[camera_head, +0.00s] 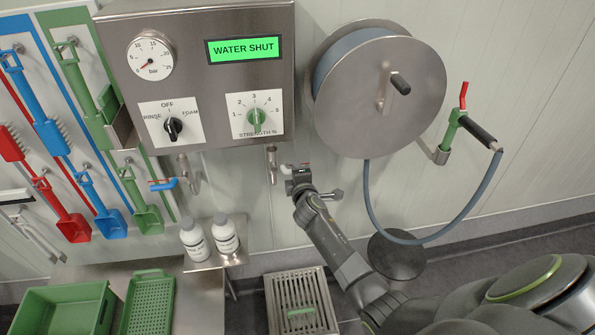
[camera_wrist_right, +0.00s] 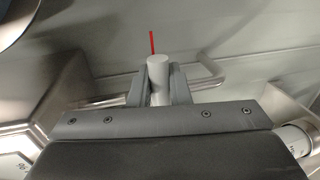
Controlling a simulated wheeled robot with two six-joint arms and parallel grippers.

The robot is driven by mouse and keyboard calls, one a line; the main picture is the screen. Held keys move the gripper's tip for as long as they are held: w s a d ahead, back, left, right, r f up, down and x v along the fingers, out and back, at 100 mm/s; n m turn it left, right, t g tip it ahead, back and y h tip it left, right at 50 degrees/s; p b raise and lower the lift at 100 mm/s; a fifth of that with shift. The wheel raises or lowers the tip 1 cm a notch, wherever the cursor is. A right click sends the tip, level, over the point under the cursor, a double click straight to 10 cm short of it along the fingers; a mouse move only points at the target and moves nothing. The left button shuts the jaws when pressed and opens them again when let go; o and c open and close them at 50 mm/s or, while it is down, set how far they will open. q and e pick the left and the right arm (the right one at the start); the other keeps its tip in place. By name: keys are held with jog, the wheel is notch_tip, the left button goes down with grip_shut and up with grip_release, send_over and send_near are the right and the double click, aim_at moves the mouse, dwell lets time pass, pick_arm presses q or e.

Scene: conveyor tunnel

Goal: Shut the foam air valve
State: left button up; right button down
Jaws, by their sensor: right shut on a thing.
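My right gripper (camera_head: 290,170) reaches up to just below the steel control box, beside a short metal fitting (camera_head: 271,165) that hangs from its underside. In the right wrist view the fingers (camera_wrist_right: 158,90) are shut on an upright grey cylinder (camera_wrist_right: 158,72). A thin red piece (camera_wrist_right: 152,42) shows above its top. The cylinder seems to be a valve handle, but the gripper hides most of it in the head view. I cannot tell how far the valve is turned. My left gripper is not in view.
The control box (camera_head: 205,25) displays WATER SHUT. A blue-handled valve (camera_head: 165,184) is at its lower left. A hose reel (camera_head: 372,90) with a hanging hose (camera_head: 374,210) is at right. Two white bottles (camera_head: 225,238) stand on a shelf; a floor drain (camera_head: 285,288) lies below.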

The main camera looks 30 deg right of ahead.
jog(key=shift+r, duration=0.1)
jog(key=c, duration=1.4)
grip_release()
jog(key=shift+s, duration=0.1)
jog(key=p+v, duration=0.1)
jog(key=v, duration=1.6)
jog(key=shift+p, duration=0.3)
